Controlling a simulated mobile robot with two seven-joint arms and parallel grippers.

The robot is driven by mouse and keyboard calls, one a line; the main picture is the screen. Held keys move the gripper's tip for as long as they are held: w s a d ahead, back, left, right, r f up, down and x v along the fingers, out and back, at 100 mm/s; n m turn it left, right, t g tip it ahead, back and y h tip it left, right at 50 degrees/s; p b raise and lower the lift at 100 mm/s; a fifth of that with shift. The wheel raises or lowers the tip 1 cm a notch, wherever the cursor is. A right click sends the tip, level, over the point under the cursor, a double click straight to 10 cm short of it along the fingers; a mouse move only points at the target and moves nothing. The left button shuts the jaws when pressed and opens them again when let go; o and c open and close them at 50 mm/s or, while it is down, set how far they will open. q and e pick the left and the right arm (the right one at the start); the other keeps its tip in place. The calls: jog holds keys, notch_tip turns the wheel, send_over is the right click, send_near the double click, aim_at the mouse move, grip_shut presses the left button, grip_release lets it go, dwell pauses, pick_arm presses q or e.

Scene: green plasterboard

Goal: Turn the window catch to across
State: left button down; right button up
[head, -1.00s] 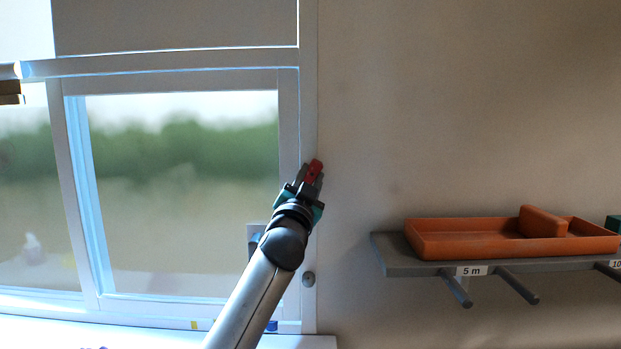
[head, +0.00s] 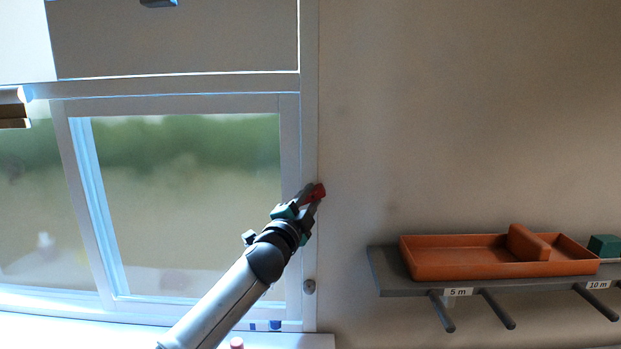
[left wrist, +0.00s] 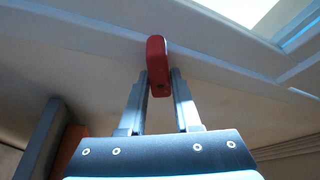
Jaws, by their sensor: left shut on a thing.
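The red window catch (head: 319,190) is on the right upright of the white window frame (head: 290,150), and in the head view it leans well over from upright. My left gripper (head: 309,196) reaches up to it from the lower left and is shut on it. In the left wrist view the red catch handle (left wrist: 156,52) stands between the two grey fingers of my left gripper (left wrist: 160,78). The catch's base is partly hidden by the fingers. My right gripper is not in view.
A grey shelf (head: 386,283) to the right bears an orange tray (head: 450,270) and a green block (head: 604,245). Pegs stick out below it. A round grey knob (head: 309,287) sits lower on the frame. The wall between window and shelf is bare.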

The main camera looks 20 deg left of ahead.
pick_arm(q)
jog(key=m+p, duration=0.1)
jog(key=m+g+p, duration=0.1)
jog(key=shift+r+m+h+p, duration=0.25)
jog(key=shift+m+h+p, duration=0.05)
jog(key=shift+p, duration=0.05)
jog(key=shift+a+m+g+p, duration=0.1)
jog(key=shift+m+g+p, duration=0.2)
jog(key=shift+m, duration=0.9)
jog(key=shift+f, duration=0.15)
jog(key=c, duration=0.6)
grip_release()
jog(key=shift+s, duration=0.1)
